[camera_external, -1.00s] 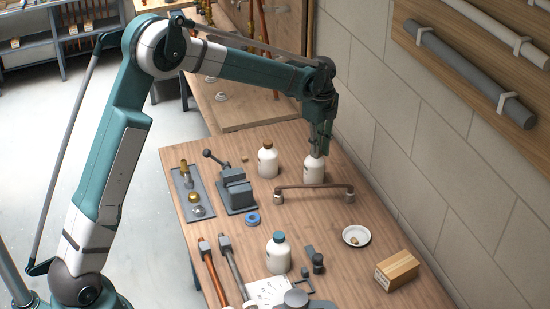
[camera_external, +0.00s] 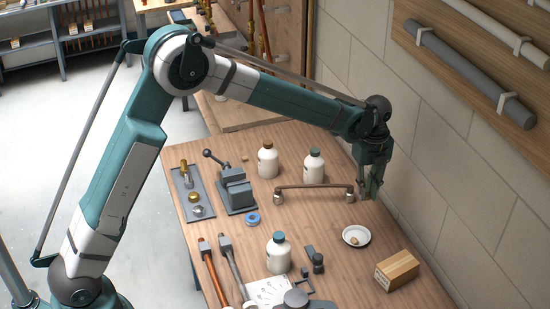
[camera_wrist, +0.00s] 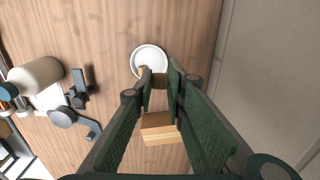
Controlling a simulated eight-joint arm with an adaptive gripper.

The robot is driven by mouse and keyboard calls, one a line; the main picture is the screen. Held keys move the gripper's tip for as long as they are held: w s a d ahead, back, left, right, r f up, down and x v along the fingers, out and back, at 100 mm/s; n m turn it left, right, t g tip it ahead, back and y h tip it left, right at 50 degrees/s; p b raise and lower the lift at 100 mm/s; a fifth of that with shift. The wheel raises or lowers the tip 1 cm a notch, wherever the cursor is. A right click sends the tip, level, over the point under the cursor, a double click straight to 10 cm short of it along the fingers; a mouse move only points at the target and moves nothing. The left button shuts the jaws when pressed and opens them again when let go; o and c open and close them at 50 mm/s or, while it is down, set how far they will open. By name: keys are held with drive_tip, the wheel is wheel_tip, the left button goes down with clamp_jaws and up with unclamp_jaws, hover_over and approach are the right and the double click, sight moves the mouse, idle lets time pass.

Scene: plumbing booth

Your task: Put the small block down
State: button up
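My gripper (camera_external: 371,196) is in the air above the right part of the workbench, beyond the right end of the pipe handle. In the wrist view its two green fingers (camera_wrist: 160,80) come close together at the tips, with a small gap. A small brown block (camera_wrist: 159,81) shows in that gap, held between the fingertips and largely hidden by them. In the external view the fingers hide it. A white dish (camera_external: 356,235) with a small tan piece in it stands on the bench; it also shows in the wrist view (camera_wrist: 149,55), just past the fingertips.
A cardboard box (camera_external: 397,270) lies right of the dish. White bottles (camera_external: 268,163) (camera_external: 313,168) (camera_external: 278,255), a copper pipe handle (camera_external: 314,187), a vise (camera_external: 236,190) and a tool tray (camera_external: 191,195) stand farther left. The wall (camera_external: 450,190) is close on the right.

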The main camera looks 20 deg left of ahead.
wheel_tip(320, 180, down, 2)
drive_tip(key=shift+s+d+f, duration=0.1)
drive_tip(key=shift+f, duration=0.25)
hover_over(361, 231)
drive_tip(key=shift+s+f, duration=0.15)
drive_tip(key=shift+f, duration=3)
drive_tip(key=shift+f, duration=0.1)
drive_tip(key=shift+f, duration=1.75)
drive_tip(key=shift+f+b, duration=0.55)
drive_tip(key=shift+f, duration=0.05)
drive_tip(key=o, duration=0.6)
drive_tip(key=shift+o, duration=0.2)
